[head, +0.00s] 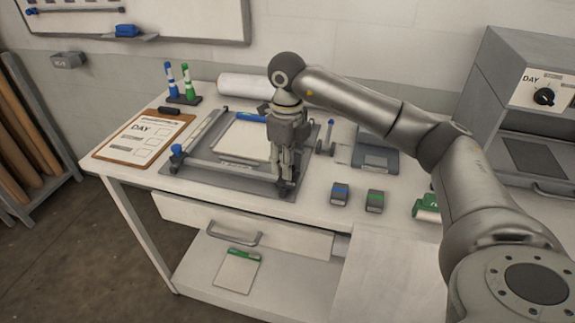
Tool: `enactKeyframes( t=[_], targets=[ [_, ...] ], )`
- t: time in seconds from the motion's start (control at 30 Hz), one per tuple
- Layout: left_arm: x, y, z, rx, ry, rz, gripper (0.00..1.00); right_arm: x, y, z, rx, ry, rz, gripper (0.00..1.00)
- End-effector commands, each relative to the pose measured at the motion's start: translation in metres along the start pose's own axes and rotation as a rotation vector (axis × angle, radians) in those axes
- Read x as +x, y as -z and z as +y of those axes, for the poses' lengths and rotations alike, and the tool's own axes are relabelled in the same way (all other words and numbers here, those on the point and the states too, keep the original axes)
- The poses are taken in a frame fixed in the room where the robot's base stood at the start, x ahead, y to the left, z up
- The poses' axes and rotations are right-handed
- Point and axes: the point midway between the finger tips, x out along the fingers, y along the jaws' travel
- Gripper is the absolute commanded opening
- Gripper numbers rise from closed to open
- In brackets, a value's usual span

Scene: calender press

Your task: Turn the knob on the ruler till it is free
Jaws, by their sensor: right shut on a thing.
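A grey flat frame (190,180) lies on the white table with a pale sheet (245,138) on it. A grey ruler bar (222,172) crosses the front of the frame, with a blue knob (177,151) at its left end. My right gripper (286,187) points down at the ruler's right end. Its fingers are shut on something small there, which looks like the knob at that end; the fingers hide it. My left gripper is not in view.
A clipboard (144,137) lies left of the frame, with blue and green markers (188,82) behind. Right of my gripper are a blue-topped block (340,194) and a green-topped block (375,201). A drawer (245,229) is under the table; a grey machine (520,110) stands at right.

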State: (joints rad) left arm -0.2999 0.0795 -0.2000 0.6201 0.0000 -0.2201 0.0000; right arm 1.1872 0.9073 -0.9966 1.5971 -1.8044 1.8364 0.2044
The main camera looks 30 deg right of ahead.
Motion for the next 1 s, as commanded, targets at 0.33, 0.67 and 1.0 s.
enactKeyframes(
  t=[0.33, 0.67, 1.0],
  targets=[
    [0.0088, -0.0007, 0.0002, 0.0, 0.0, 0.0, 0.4, -0.0004, -0.0006, 0.0006, -0.234, 0.001, -0.004, 0.05],
    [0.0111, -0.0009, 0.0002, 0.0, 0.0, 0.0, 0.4, -0.0011, -0.0005, 0.0011, -0.327, 0.001, -0.004, 0.05],
    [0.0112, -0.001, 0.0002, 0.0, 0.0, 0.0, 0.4, -0.0013, -0.0004, 0.0012, -0.337, 0.001, -0.003, 0.06]
  ],
)
